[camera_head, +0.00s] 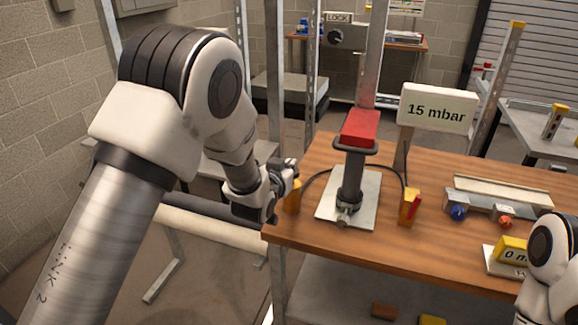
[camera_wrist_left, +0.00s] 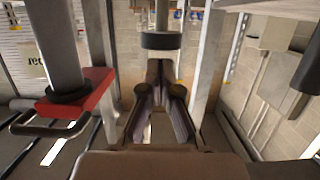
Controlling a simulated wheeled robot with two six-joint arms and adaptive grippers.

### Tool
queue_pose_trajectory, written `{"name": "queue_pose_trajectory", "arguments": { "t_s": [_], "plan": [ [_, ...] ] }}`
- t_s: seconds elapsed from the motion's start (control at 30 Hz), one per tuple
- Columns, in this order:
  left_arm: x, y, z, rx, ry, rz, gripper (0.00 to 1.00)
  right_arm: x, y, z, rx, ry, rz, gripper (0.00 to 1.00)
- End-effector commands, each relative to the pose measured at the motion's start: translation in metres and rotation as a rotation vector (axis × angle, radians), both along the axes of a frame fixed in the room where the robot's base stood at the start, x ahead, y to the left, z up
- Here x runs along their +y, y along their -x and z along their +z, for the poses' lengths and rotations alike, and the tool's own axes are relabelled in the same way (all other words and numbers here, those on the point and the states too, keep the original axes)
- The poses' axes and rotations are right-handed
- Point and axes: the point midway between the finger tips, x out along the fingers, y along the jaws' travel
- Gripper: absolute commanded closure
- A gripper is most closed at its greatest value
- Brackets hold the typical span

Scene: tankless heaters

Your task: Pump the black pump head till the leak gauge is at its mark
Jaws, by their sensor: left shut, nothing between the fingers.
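A black pump (camera_head: 352,180) stands upright on a pale plate on the wooden bench. A wider black piece is near its top, with a red block (camera_head: 360,127) above or behind it. The gauge display (camera_head: 512,250) at the right reads "0 m", the rest hidden by my right arm. A white sign reads "15 mbar" (camera_head: 437,108). My left gripper (camera_head: 290,178) is at the bench's left edge, left of the pump and apart from it. In the left wrist view its fingers (camera_wrist_left: 160,75) are shut and empty, with a black round piece (camera_wrist_left: 161,40) beyond them. My right gripper is out of view.
A yellow post (camera_head: 292,198) stands close by my left gripper, and another yellow holder with a red piece (camera_head: 410,206) is right of the pump. A grey block with blue and red knobs (camera_head: 485,204) lies farther right. The bench's front middle is clear.

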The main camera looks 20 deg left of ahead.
Motion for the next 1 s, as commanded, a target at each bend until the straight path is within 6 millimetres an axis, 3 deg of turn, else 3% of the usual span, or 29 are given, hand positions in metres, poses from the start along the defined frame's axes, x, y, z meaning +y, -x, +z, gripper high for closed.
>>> {"name": "queue_pose_trajectory", "arguments": {
  "t_s": [0.43, 0.63, 1.0],
  "plan": [
    [0.000, 0.001, -0.011, 0.000, 0.000, 0.000, 1.00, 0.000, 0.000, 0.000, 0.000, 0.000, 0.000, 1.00],
    [0.000, 0.001, -0.038, 0.001, 0.000, 0.000, 1.00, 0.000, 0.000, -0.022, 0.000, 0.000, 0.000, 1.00],
    [0.000, 0.001, -0.037, 0.006, -0.001, 0.000, 1.00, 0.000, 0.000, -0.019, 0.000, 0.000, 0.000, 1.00]
  ]
}}
